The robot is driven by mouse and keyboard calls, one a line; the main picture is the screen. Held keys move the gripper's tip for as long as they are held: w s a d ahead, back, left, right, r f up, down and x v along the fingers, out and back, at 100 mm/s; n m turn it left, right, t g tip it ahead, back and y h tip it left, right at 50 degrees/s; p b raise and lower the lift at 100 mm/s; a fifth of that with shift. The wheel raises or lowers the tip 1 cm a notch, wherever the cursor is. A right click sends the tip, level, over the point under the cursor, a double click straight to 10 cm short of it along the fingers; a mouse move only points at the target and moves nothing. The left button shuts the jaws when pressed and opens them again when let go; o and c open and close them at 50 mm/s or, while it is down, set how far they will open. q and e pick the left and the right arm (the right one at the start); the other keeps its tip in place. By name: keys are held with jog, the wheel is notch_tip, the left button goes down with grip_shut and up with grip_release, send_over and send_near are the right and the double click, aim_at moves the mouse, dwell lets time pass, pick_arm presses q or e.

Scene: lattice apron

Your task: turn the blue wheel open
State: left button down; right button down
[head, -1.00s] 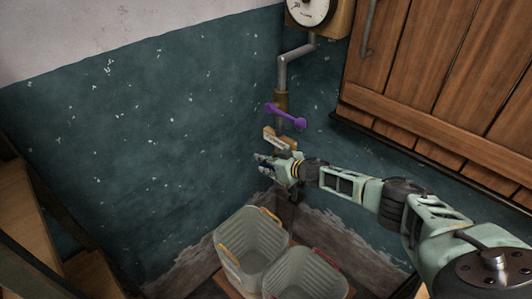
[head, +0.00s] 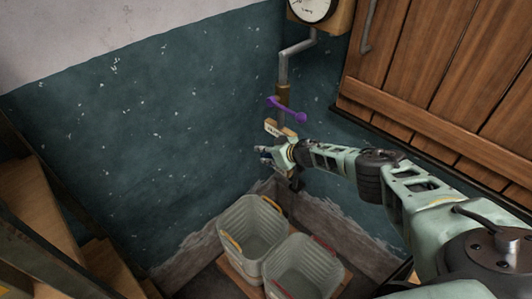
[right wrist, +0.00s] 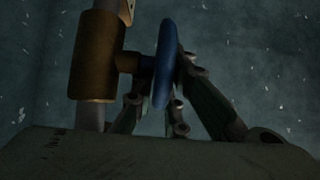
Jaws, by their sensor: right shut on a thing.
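The blue wheel (right wrist: 164,65) shows edge-on in the right wrist view, on a short stem from a brass valve body (right wrist: 98,55) on the vertical pipe. My right gripper (right wrist: 178,100) has its fingers around the wheel's rim and is shut on it. In the head view my right gripper (head: 272,154) is at the lower pipe in the corner, and it largely hides the wheel there. How far the wheel is turned cannot be told. My left gripper is not in view.
A purple lever (head: 287,110) and a small tag (head: 273,128) sit on the pipe above my gripper. A gauge (head: 312,8) is higher up. Two bins (head: 252,228) (head: 304,268) stand below. Wooden shutters (head: 440,70) are at right, wooden steps (head: 35,205) at left.

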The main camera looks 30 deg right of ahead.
jog(key=c, duration=2)
grip_release()
jog(key=shift+c, duration=0.2)
jog(key=shift+v, duration=1.1)
jog(key=v, duration=0.9)
jog(key=shift+s+r, duration=0.2)
jog(key=shift+s, duration=0.1)
jog(key=shift+d, duration=0.15)
